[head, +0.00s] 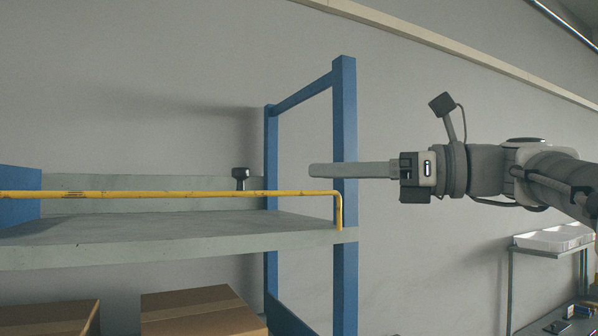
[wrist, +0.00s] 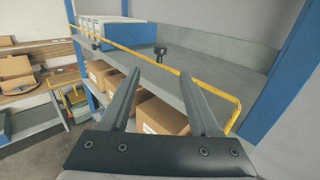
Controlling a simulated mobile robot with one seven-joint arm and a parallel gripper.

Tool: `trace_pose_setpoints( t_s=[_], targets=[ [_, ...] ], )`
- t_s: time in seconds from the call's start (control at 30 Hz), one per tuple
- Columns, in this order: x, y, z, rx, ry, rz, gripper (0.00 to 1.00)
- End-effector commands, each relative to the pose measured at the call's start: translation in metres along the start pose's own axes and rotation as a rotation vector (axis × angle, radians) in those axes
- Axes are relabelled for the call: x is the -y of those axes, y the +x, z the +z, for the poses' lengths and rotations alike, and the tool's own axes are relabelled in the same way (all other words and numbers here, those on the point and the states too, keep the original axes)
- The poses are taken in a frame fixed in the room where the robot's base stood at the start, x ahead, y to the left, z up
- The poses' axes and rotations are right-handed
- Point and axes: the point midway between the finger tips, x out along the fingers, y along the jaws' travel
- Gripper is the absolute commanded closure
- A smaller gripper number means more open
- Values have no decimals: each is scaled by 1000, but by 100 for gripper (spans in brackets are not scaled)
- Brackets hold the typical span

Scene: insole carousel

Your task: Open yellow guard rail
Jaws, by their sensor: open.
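The yellow guard rail (head: 180,195) runs along the front edge of the grey shelf (head: 170,234) and bends down at its right end to the shelf edge. In the wrist view the rail (wrist: 150,60) runs across beyond my fingers and bends down at the right. My gripper (head: 318,170) points left in the head view, at the height just above the rail, near the blue post at the shelf's right end. In the wrist view my gripper (wrist: 162,75) has its two fingers apart with nothing held between them. It does not visibly touch the rail.
A blue post (head: 345,150) stands at the shelf's right end. A black knob-like object (head: 240,178) stands behind the rail. Cardboard boxes (head: 200,311) sit below the shelf. A side shelf with a white tray (head: 555,237) is at the right.

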Motion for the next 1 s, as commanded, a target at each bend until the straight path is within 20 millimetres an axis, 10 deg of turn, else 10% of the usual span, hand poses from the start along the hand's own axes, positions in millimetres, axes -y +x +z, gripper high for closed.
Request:
trace_pose_setpoints(
  t_s=[0.6,1.0],
  targets=[
    [0,126,1,-2,1,2,37],
    [0,145,-1,-1,-1,-2,37]
  ],
)
